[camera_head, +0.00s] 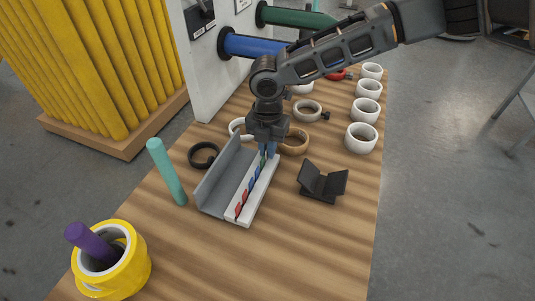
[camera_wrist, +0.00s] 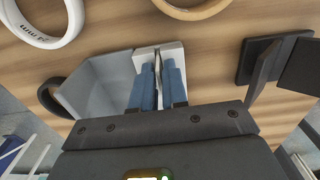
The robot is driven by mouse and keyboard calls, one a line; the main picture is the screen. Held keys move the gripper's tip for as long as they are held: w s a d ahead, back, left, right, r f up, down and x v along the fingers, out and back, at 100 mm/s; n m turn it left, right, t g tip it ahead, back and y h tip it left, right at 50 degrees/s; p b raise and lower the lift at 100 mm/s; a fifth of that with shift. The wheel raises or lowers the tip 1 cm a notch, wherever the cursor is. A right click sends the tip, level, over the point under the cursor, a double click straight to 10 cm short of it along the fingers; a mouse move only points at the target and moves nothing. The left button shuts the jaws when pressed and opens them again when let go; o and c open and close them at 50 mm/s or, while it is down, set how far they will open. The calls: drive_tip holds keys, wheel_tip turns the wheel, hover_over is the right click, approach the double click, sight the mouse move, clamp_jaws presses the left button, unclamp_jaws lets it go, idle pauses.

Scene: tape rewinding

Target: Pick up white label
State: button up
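A white label holder (camera_head: 250,203) lies on the wooden table beside a grey angled plate (camera_head: 218,182). Red, blue and green labels (camera_head: 248,186) stand in a row along it. My gripper (camera_head: 268,154) is at the holder's far end, pointing down. In the wrist view its two blue fingers (camera_wrist: 158,72) are close together over the white end of the holder (camera_wrist: 149,54), with a narrow pale strip between the tips. I cannot make out a separate white label; the fingers may hide it. I cannot tell whether they grip anything.
A black V-shaped stand (camera_head: 322,184) is right of the holder. Tape rolls lie behind, including a tan ring (camera_head: 294,141) and a black ring (camera_head: 203,155). White rolls (camera_head: 361,138) line the right edge. A teal rod (camera_head: 167,172) and yellow roll (camera_head: 125,272) are left. The front right table is clear.

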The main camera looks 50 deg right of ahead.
clamp_jaws()
drive_tip(key=shift+r, duration=0.15)
drive_tip(key=shift+r, duration=0.25)
drive_tip(key=r, duration=0.2)
drive_tip(key=r+b, duration=0.1)
drive_tip(key=shift+s+d+r, duration=0.25)
drive_tip(key=shift+r, duration=0.05)
drive_tip(key=s+d+r+b, duration=0.1)
drive_tip(key=s+d+r, duration=0.5)
drive_tip(key=s, duration=0.3)
drive_tip(key=shift+d+r, duration=0.2)
drive_tip(key=shift+r, duration=0.15)
idle(0.4)
